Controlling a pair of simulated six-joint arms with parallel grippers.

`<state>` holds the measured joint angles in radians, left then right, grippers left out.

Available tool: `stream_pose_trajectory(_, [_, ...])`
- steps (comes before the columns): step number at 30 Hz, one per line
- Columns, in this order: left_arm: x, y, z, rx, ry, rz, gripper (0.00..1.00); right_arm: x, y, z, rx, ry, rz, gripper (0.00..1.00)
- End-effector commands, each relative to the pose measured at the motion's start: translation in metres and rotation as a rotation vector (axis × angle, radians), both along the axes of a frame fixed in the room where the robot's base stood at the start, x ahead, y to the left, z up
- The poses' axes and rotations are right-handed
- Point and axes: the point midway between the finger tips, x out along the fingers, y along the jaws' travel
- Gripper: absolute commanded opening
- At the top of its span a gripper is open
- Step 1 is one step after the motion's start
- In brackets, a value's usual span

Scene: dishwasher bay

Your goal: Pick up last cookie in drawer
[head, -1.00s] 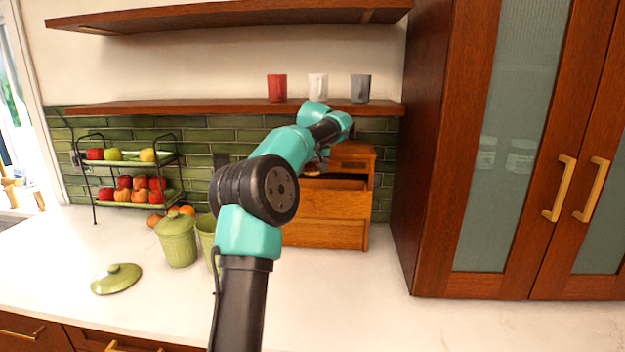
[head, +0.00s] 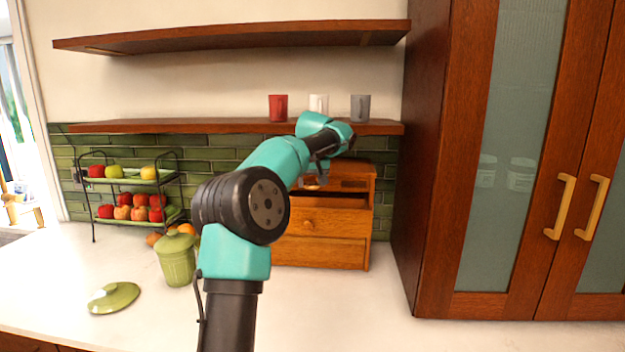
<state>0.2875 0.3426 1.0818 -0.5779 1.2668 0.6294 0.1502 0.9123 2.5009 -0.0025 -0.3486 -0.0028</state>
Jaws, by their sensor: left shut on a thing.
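The wooden drawer box (head: 358,171) stands on the counter against the green tiles. Its upper drawer (head: 345,222) is pulled out, with a dark gap above its front. My left gripper (head: 315,181) is above the open drawer, at the end of my teal and black arm. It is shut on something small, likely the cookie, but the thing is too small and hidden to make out. The drawer's inside is mostly out of sight behind its front and my arm. My right gripper is not in view.
A tall cabinet (head: 430,200) bounds the right.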

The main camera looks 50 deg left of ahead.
Motion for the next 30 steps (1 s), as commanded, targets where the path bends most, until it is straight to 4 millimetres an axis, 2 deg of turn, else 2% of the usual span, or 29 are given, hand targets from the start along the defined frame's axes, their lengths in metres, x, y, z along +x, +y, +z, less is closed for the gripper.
stream_pose_trajectory(8, [-0.033, -0.029, 0.002, 0.001, -0.002, -0.001, 0.53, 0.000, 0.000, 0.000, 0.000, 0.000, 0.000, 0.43])
stream_pose_trajectory(21, [-0.099, -0.087, 0.001, 0.001, -0.002, -0.004, 0.53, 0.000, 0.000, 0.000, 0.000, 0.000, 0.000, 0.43])
stream_pose_trajectory(30, [-0.122, -0.108, 0.000, 0.000, -0.001, -0.001, 0.53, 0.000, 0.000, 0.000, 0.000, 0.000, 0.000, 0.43])
